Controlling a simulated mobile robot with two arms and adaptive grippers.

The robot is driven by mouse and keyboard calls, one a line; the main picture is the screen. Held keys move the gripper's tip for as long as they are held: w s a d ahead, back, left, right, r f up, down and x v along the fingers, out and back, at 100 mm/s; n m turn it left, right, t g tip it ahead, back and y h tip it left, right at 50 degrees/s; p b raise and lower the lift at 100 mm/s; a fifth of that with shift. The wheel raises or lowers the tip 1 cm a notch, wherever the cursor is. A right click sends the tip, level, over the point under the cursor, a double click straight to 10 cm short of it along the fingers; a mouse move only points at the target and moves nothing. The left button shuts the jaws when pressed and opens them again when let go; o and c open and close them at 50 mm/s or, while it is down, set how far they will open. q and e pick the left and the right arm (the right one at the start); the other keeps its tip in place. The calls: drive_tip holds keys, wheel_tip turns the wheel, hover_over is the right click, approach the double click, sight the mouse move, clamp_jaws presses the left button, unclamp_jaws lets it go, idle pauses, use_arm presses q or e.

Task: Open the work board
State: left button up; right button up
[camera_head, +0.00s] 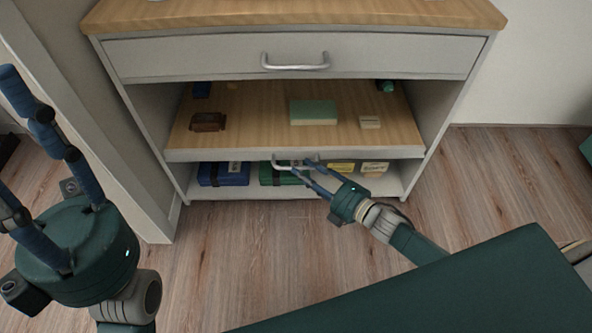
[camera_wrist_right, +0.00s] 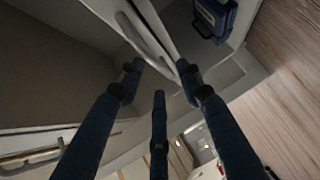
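The work board (camera_head: 250,131) is a wood-topped shelf with a white front edge, at mid-height in the white cabinet. Its front looks about flush with the cabinet sides. A metal bar handle (camera_head: 283,163) is on that front; a bar handle also shows in the right wrist view (camera_wrist_right: 146,38). My right gripper (camera_head: 303,168) is at the handle, fingers apart, with the bar close to the fingertips; I cannot tell whether they touch it. My left gripper (camera_head: 12,135) is at the far left, away from the cabinet, fingers spread and empty.
On the board lie a brown box (camera_head: 208,122), a green block (camera_head: 313,112) and a small beige block (camera_head: 370,122). A closed drawer (camera_head: 200,58) is above. Blue (camera_head: 223,174) and green (camera_head: 279,176) cases sit on the bottom shelf. Wooden floor (camera_head: 265,250) in front is clear.

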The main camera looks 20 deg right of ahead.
sight(298, 168)
drive_tip(key=shift+b+x, duration=0.5)
drive_tip(key=shift+x, duration=1.45)
clamp_jaws()
